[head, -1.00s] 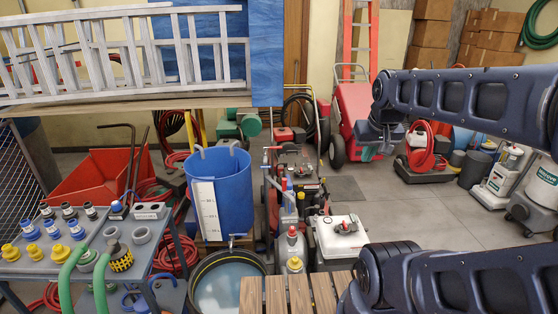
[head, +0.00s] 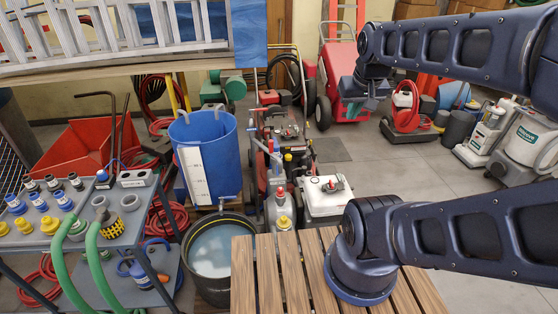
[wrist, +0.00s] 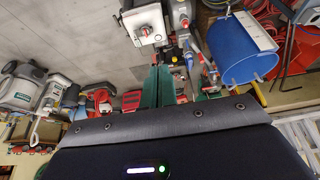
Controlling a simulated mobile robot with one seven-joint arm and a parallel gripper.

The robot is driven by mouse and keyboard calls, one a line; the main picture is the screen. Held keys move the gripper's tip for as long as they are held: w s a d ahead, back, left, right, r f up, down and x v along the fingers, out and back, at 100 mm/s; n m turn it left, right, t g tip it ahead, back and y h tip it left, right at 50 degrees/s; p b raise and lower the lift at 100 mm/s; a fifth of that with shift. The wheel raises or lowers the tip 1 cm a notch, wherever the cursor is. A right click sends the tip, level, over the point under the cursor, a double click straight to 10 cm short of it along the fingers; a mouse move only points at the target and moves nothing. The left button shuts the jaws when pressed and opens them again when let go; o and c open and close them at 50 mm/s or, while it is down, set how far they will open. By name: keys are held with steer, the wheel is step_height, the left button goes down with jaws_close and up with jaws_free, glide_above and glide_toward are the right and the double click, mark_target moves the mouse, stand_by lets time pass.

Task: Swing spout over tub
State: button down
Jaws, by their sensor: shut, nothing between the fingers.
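A blue barrel (head: 207,158) with a white scale strip stands left of centre in the head view; it also shows at the right of the wrist view (wrist: 243,50). A small metal spout (head: 226,203) sticks out low on its front, above the far rim of a round black tub (head: 203,288) with pale water inside. The spout's exact direction is too small to tell. My gripper (head: 366,98) hangs well to the right of the barrel and spout, touching neither. In the wrist view its green fingers (wrist: 157,84) are together and empty.
A slatted wooden bench (head: 270,285) stands right of the tub. A grey cart (head: 35,245) with fittings and green hoses is at left. A white canister (head: 325,203) and red machines stand behind the bench. Bare floor (head: 400,180) lies at right.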

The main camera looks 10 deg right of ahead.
stand_by(0.3)
steer(key=c, duration=1.5)
jaws_free()
steer(key=shift+w+r, duration=0.1)
steer(key=shift+w, duration=0.2)
steer(key=shift+o, duration=1.2)
steer(key=w+a+g, duration=0.1)
steer(key=w+a, duration=0.1)
steer(key=w, duration=1)
steer(key=shift+w+a, duration=0.35)
steer(key=g, duration=0.4)
glide_above(271, 152)
steer(key=shift+n, duration=0.4)
steer(key=f, duration=2.8)
steer(key=shift+w+d+f, duration=0.15)
steer(key=shift+w+d, duration=0.15)
steer(key=shift+w, duration=0.1)
steer(key=shift+w+a+f, duration=0.15)
steer(key=shift+a+f, duration=0.05)
steer(key=shift+f, duration=0.35)
step_height(271, 152, down, 11)
steer(key=shift+r, duration=0.2)
